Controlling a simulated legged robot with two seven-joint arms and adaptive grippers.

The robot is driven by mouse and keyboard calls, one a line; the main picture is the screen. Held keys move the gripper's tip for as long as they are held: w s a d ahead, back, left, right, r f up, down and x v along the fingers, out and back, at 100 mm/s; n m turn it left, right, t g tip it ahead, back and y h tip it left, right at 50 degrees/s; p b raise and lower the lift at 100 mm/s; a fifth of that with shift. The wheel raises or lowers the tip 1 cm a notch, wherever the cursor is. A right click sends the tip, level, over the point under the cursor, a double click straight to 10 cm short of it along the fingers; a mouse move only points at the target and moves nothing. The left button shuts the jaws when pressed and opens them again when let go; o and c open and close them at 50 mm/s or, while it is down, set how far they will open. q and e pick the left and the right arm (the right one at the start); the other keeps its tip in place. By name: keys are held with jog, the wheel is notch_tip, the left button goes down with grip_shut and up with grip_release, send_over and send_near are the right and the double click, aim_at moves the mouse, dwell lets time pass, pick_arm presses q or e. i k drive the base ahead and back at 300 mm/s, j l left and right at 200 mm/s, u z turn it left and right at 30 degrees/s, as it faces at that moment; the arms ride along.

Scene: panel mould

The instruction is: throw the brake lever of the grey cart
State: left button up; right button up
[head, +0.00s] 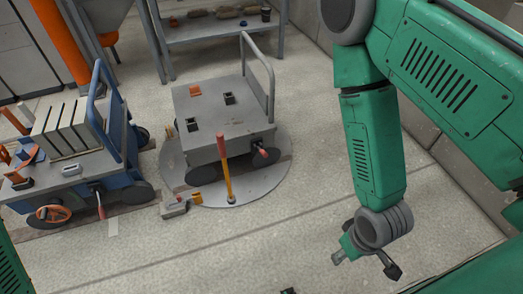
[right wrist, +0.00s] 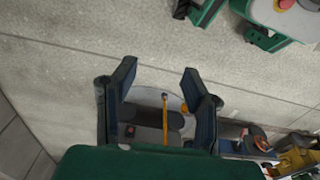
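The grey cart (head: 225,105) stands on a round plate set in the floor, with its hoop handle at the back right. A short lever with a red grip (head: 261,150) sits at its front right corner, above a wheel. A tall yellow-orange lever with a red top (head: 227,172) stands up in front of the cart; it also shows beyond my fingers in the right wrist view (right wrist: 165,120). My right gripper (head: 366,266) is open and empty, to the right of the cart and apart from it. It also shows open in the right wrist view (right wrist: 160,88). My left gripper cannot be made out.
A blue cart (head: 120,140) with upright panels stands to the left, with its own red-gripped lever (head: 101,206). A small grey box (head: 174,208) lies by the round plate (head: 270,184). A shelf (head: 215,30) stands behind. The floor between my right gripper and the plate is clear.

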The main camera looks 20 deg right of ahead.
aim_at(263, 152)
jog(key=i+l, duration=0.25)
jog(key=i, duration=0.15)
jog(key=i+l, duration=0.25)
jog(key=i, duration=0.15)
jog(key=i+l, duration=0.25)
jog(key=i, duration=0.2)
jog(key=k+z, duration=0.05)
